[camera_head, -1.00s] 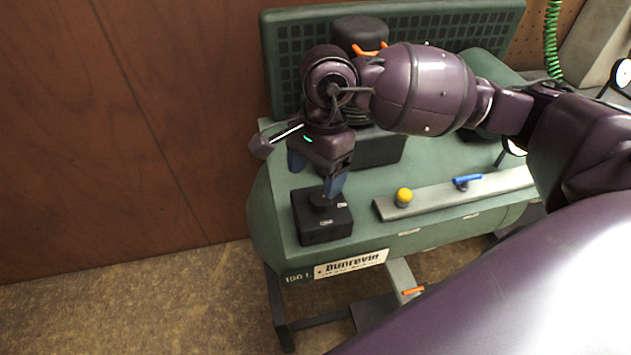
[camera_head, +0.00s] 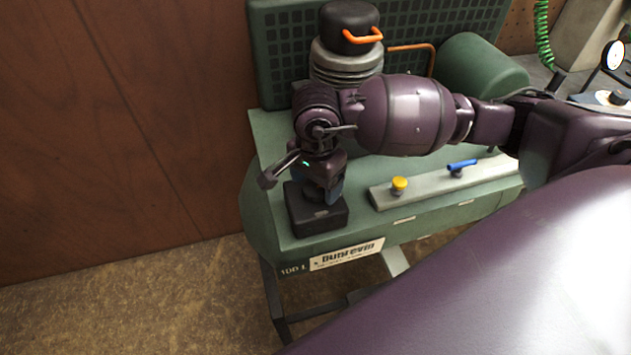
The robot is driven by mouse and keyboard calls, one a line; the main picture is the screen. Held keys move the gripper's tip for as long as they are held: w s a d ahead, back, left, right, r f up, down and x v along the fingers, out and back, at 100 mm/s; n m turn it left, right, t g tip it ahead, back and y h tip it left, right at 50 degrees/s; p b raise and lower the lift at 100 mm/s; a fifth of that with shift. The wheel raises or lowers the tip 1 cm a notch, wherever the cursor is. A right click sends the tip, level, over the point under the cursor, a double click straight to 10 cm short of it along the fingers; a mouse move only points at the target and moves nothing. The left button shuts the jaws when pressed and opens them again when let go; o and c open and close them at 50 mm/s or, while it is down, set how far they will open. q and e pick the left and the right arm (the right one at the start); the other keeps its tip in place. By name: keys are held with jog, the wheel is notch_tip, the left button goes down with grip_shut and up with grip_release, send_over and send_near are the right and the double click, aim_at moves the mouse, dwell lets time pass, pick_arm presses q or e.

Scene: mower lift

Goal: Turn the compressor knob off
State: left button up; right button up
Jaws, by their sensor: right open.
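The green compressor (camera_head: 262,180) stands against the wall. On its left end is a black switch box (camera_head: 318,220) with small labels on its front; its knob, on top, is mostly hidden by my gripper. My right gripper (camera_head: 323,194) points down over the box with its fingers open, low at the knob. Whether the fingers touch the knob I cannot tell. My left gripper is not in view.
A grey manifold bar (camera_head: 440,185) with a yellow knob (camera_head: 399,185) and a blue lever (camera_head: 462,165) lies right of the box. Behind my arm stands the black-topped pump head (camera_head: 349,30) with an orange handle. Floor at the lower left is clear.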

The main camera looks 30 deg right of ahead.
jog(key=shift+f, duration=0.25)
jog(key=c, duration=0.9)
